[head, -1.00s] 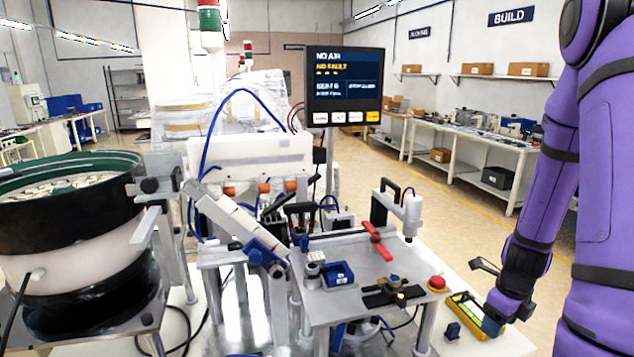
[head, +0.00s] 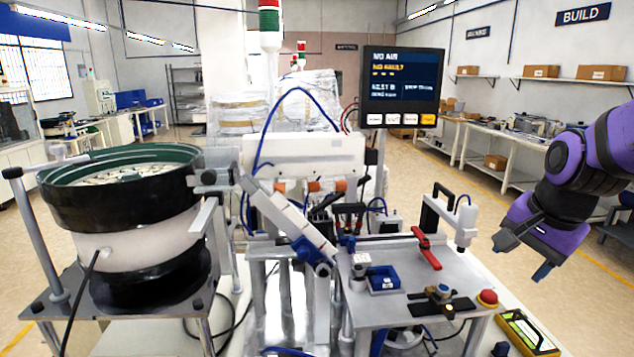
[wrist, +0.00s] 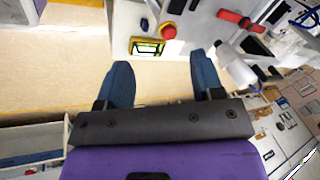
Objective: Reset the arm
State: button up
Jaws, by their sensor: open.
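My purple arm comes in from the right in the head view. My gripper (head: 522,258) is raised over the floor to the right of the machine table, clear of it and touching nothing. In the wrist view its two blue fingers (wrist: 160,82) are spread apart with nothing between them.
A bowl feeder (head: 130,195) stands on the left. The machine table (head: 385,312) carries a red lever (head: 425,248), a blue block (head: 383,278) and a red button (head: 487,297). A monitor (head: 402,85) reads "NO AIR". Open floor lies between the machine and the right-hand benches.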

jog(key=s+a+r+n+t, duration=0.1)
jog(key=s+a+r+n, duration=0.5)
jog(key=n, duration=0.5)
jog(key=s+r, duration=0.2)
jog(key=s, duration=0.1)
jog(key=shift+r+n+t, duration=0.15)
jog(key=shift+n+t, duration=0.15)
jog(key=shift+s+a, duration=0.1)
